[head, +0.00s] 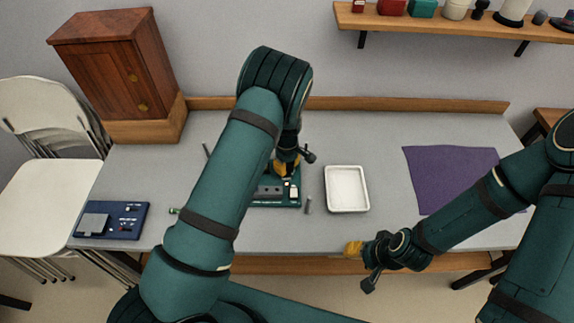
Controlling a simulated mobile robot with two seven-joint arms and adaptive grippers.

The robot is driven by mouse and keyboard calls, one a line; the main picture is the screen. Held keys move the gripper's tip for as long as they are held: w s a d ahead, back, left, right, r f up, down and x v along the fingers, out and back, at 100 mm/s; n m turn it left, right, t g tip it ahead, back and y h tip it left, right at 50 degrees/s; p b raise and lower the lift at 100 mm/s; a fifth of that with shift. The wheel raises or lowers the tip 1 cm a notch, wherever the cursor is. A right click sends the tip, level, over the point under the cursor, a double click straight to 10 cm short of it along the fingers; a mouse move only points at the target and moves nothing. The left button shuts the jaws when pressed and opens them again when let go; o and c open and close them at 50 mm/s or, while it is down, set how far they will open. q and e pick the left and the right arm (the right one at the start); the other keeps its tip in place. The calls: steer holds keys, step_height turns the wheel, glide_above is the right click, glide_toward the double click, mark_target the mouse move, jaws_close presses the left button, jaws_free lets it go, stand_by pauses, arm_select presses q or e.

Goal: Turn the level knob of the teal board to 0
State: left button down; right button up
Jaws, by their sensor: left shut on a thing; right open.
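The teal board (293,201) lies on the table near the middle, partly hidden behind my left arm. Its visible lower right part carries a grey panel and small light-coloured parts. My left gripper (286,170) is over the upper part of the board, pointing down, and is shut on what appears to be the level knob. The gripper covers the knob, so its setting cannot be read. My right gripper (362,262) is open and empty at the table's front edge, away from the board.
A white tray (347,209) stands right of the board, with a small grey piece (308,206) between them. A purple mat (440,170) lies further right. A dark blue board (128,220) lies at the left. A wooden cabinet (110,75) stands at the back left.

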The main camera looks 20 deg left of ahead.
mark_target(287, 166)
stand_by(0.3)
arm_select(q)
steer(key=c, duration=0.6)
jaws_free()
steer(key=shift+c, duration=0.2)
steer(key=shift+r, duration=0.1)
step_height(287, 166, up, 12)
